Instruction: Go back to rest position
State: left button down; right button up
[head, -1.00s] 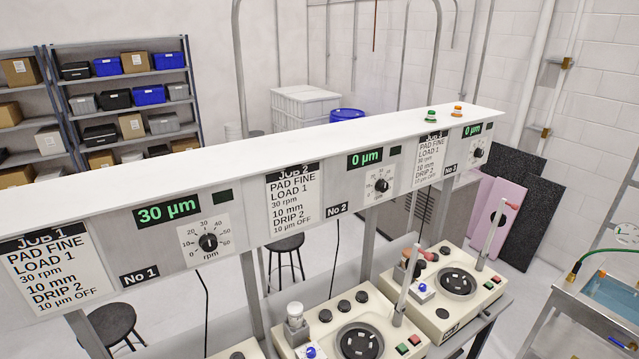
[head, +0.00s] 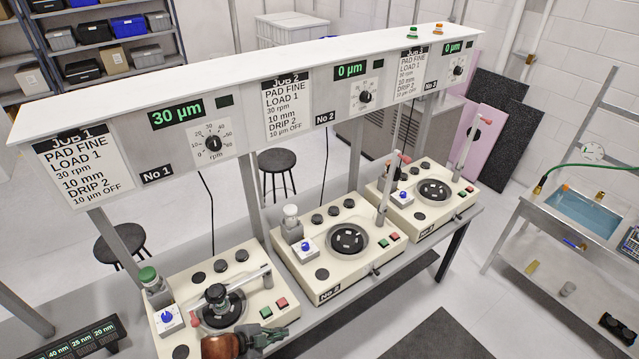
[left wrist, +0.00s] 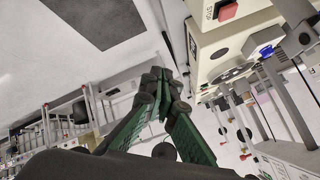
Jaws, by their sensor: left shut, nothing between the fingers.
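My left gripper (head: 268,336) shows at the bottom edge of the head view, in front of the near cream polishing machine (head: 190,272). Its dark green fingers are closed and empty. It appears beside the machine's front edge; I cannot tell the exact gap. In the left wrist view the shut fingertips (left wrist: 160,88) meet in the middle, with floor and a cream machine (left wrist: 225,45) beyond. My right gripper is in neither view.
Three polishing machines stand in a row on a grey bench under a white overhead panel (head: 250,52). A sink (head: 585,215) is at the right. A dark mat (head: 437,335) lies on the floor. Two stools stand behind the bench. The floor between bench and sink looks clear.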

pick_arm(q)
notch_tip(320, 180, up, 5)
jog(key=s+d+n+t+y, duration=0.2)
jog(key=n, duration=0.4)
jog(key=s+a+f+n+g+y, duration=0.1)
jog(key=s+a+n+g+y, duration=0.15)
jog(key=s+a+n, duration=0.65)
jog(key=s+a+f+n+g+y, duration=0.2)
jog(key=s+a+n+y, duration=0.15)
jog(key=s+a, duration=1.05)
notch_tip(320, 180, down, 41)
jog(key=g+b, duration=0.1)
jog(key=b, duration=1)
jog(key=s+f+b, duration=0.4)
jog(key=s+f, duration=0.6)
jog(key=f, duration=0.3)
jog(key=s+f+m+g+b, duration=0.1)
jog(key=s+f+b, duration=0.4)
jog(key=s+f, duration=0.5)
notch_tip(320, 180, down, 4)
jog(key=shift+a+f+h, duration=0.1)
jog(key=shift+a+h, duration=0.2)
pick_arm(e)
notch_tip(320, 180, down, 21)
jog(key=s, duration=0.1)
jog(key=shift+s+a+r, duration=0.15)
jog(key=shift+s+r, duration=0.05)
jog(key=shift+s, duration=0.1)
